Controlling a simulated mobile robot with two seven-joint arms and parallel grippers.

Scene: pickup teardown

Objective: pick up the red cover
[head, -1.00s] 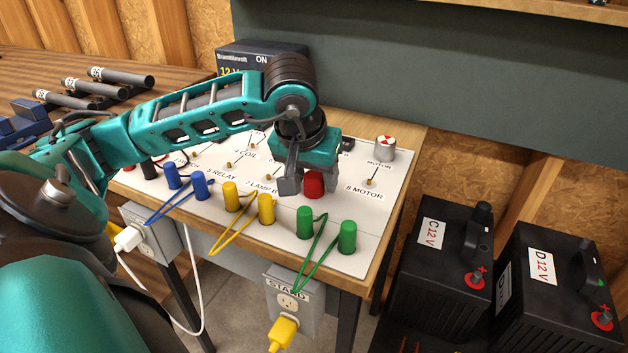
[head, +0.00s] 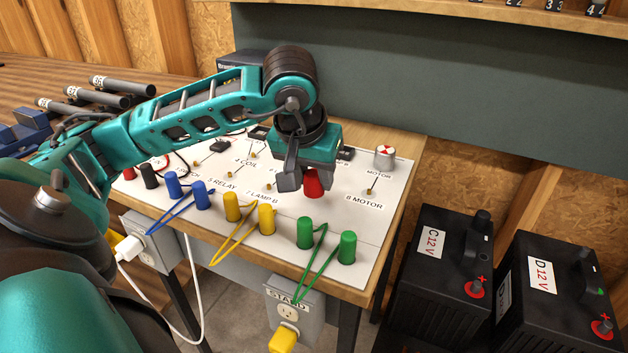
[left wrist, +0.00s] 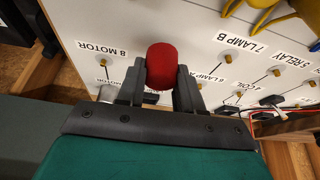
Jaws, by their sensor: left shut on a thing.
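The red cover (head: 314,184) is a small rounded cap. My left gripper (head: 300,182) is shut on it and holds it over the white panel (head: 336,224), near the label 8 MOTOR. In the left wrist view the red cover (left wrist: 162,66) sits between the two fingers of my left gripper (left wrist: 160,88), its rounded end sticking out past them. In the head view the fingers hide part of the cover. My right gripper does not show in either view.
Pairs of blue (head: 202,195), yellow (head: 266,219) and green (head: 347,248) plugs with looped wires stand along the panel's front. A motor (head: 385,157) stands at its back right. Black batteries (head: 440,262) are to the right of the bench. A dark wall is behind.

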